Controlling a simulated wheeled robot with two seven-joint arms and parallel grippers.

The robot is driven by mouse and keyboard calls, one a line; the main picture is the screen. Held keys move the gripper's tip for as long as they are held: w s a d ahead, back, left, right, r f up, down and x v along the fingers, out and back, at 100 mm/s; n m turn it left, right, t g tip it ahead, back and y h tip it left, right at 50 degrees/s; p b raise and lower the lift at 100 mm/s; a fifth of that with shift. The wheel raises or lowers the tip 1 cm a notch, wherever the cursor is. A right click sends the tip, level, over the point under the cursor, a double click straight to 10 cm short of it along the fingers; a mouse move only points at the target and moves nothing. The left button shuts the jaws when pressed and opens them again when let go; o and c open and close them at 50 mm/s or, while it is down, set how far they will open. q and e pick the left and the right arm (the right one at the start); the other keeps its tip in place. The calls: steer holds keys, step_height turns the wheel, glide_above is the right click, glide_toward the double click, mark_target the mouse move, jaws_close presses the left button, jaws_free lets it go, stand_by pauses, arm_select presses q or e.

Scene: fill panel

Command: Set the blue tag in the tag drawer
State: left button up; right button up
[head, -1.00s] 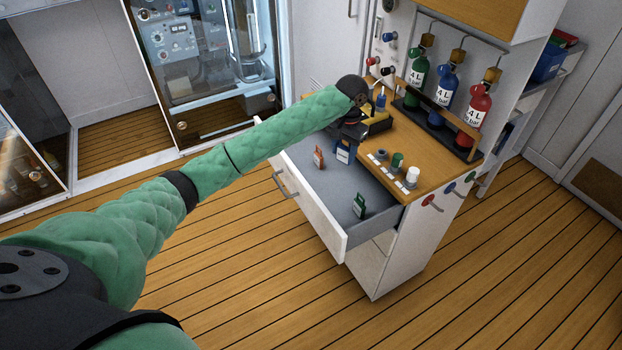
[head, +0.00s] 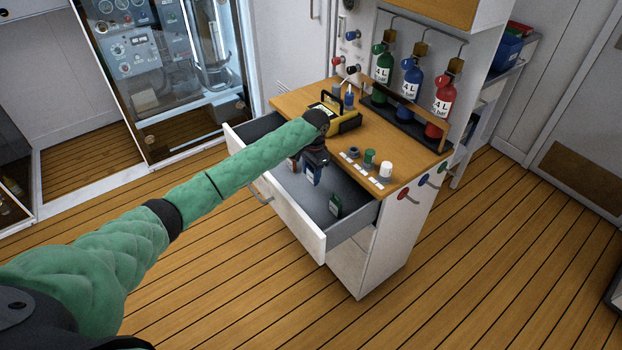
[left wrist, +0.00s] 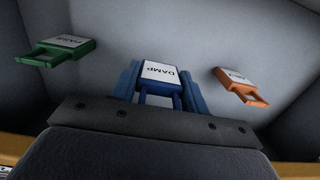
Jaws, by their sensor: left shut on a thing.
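The blue tag (head: 313,175) has a white label and hangs upright from my left gripper (head: 314,160), inside the outline of the open tag drawer (head: 290,222). In the left wrist view the blue tag (left wrist: 160,76) reads DAMP and sits between the two blue fingers of my left gripper (left wrist: 160,93), which is shut on it. I cannot tell whether its lower edge touches the drawer floor. A green tag (head: 336,204) stands in the drawer towards the right. An orange tag (left wrist: 238,86) is on the other side, mostly hidden behind my gripper in the head view. My right gripper is out of view.
The wooden worktop (head: 405,160) borders the drawer, with a yellow device (head: 345,122), a green cap (head: 370,157) and a white cap (head: 386,170) on it. Green, blue and red bottles (head: 440,103) stand behind. Drawer floor is bare between the tags.

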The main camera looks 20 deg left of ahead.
mark_target(311, 182)
arm_select(q)
steer(key=shift+f+p, duration=0.3)
steer(key=shift+f, duration=1.6)
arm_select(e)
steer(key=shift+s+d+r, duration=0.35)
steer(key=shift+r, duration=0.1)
arm_select(q)
steer(key=o, duration=1)
steer(key=shift+f, duration=0.1)
steer(key=shift+c, duration=0.2)
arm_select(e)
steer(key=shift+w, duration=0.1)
arm_select(q)
steer(key=shift+r, duration=0.3)
steer(key=r, duration=0.3)
steer(key=r+b, duration=0.1)
steer(key=r, duration=0.3)
steer(key=r+b, duration=0.1)
steer(key=r, duration=0.2)
steer(key=shift+w+d+r, duration=0.25)
steer(key=shift+w, duration=0.1)
steer(key=shift+r, duration=0.5)
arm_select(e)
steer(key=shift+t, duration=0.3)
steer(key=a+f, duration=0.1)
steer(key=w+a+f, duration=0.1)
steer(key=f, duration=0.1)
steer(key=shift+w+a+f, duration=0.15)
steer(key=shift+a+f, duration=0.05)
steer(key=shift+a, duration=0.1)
